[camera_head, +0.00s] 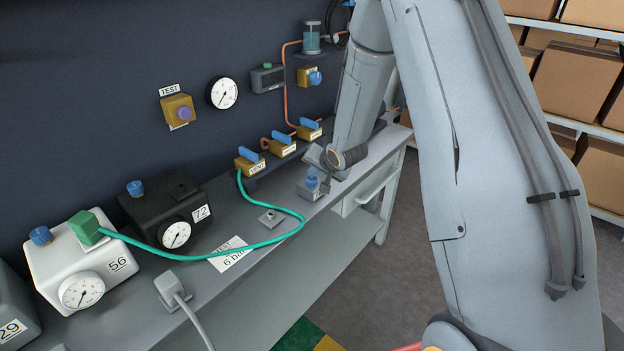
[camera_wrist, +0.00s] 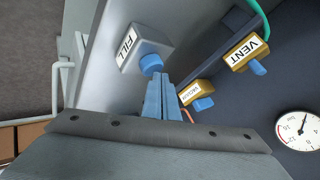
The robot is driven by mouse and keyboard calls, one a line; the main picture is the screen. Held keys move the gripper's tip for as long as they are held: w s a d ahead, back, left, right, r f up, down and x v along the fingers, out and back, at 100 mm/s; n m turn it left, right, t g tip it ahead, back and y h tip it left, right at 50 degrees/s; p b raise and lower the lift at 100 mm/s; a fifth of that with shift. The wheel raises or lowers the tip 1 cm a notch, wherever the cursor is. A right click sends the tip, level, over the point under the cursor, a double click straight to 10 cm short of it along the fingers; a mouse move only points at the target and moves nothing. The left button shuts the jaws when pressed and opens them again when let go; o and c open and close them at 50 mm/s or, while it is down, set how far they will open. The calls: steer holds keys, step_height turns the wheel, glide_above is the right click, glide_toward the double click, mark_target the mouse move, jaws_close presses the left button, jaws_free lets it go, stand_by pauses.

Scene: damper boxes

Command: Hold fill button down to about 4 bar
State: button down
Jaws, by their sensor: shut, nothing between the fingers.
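The fill button is a blue knob (camera_wrist: 151,64) on a grey box labelled FILL, in the wrist view. In the head view the fill button (camera_head: 312,181) sits on its box on the bench, just below my gripper (camera_head: 322,172). In the wrist view my gripper (camera_wrist: 160,80) is shut and empty, its blue fingertips right by the button. I cannot tell whether they touch it. A round white gauge (camera_wrist: 300,128) is at the lower right of the wrist view; its needle points up and right. A wall gauge (camera_head: 222,93) shows in the head view; its reading is too small to tell.
The yellow VENT valve (camera_wrist: 247,52) and another yellow valve (camera_wrist: 196,94) are beside my fingers. A green hose (camera_head: 285,236) runs across the bench to the white box 56 (camera_head: 85,265). The black box 72 (camera_head: 160,208) stands beside it.

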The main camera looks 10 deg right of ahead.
mark_target(314, 180)
steer(key=shift+f, duration=0.4)
stand_by(3.1)
steer(key=shift+r, duration=0.1)
stand_by(1.6)
steer(key=shift+r+p, duration=0.75)
steer(key=shift+r, duration=0.15)
steer(key=shift+r, duration=0.1)
steer(key=shift+r+p, duration=2.25)
steer(key=shift+r, duration=0.15)
